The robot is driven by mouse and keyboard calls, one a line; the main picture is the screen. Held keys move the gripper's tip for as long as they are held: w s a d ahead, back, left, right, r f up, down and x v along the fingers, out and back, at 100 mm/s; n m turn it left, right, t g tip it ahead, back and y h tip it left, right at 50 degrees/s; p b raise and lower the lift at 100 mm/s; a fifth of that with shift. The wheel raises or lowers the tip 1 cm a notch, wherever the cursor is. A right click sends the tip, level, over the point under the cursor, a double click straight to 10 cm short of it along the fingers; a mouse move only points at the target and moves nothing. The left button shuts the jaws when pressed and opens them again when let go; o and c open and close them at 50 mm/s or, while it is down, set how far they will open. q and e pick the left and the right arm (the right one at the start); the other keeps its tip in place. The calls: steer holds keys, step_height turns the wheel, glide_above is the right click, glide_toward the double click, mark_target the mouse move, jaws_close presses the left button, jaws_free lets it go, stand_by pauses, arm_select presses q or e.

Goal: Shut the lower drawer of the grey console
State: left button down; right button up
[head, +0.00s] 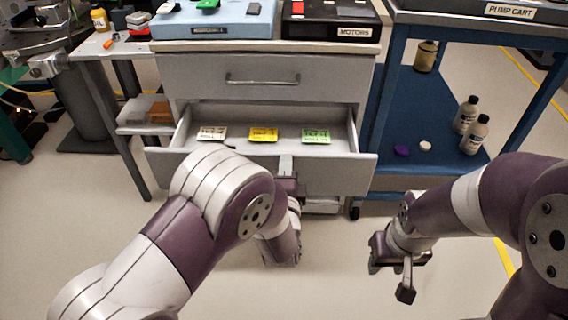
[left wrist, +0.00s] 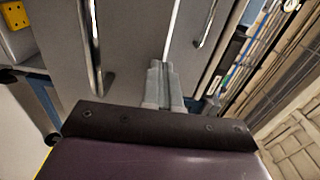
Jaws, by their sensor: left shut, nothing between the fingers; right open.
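The grey console (head: 262,80) stands ahead in the head view. Its upper drawer is shut, with a bar handle (head: 262,80). Its lower drawer (head: 345,168) is pulled out, showing white, yellow and green labelled cards inside. My left gripper (head: 286,166) is shut and empty, with its fingertips at the middle of the lower drawer's front; I cannot tell if they touch. In the left wrist view the shut fingers (left wrist: 162,80) point at grey panels with bar handles (left wrist: 90,50). My right gripper (head: 411,276) is open and empty, low and right of the drawer.
A blue pump cart (head: 390,130) with bottles on its lower shelf stands close on the right. A small side table (head: 110,47) stands on the left. Boxes (head: 215,24) sit on the console top. Floor in front is clear around my arms.

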arm_select(q)
steer(key=shift+w, duration=0.1)
stand_by(0.3)
steer(key=w, duration=2)
steer(key=shift+r+p, duration=0.4)
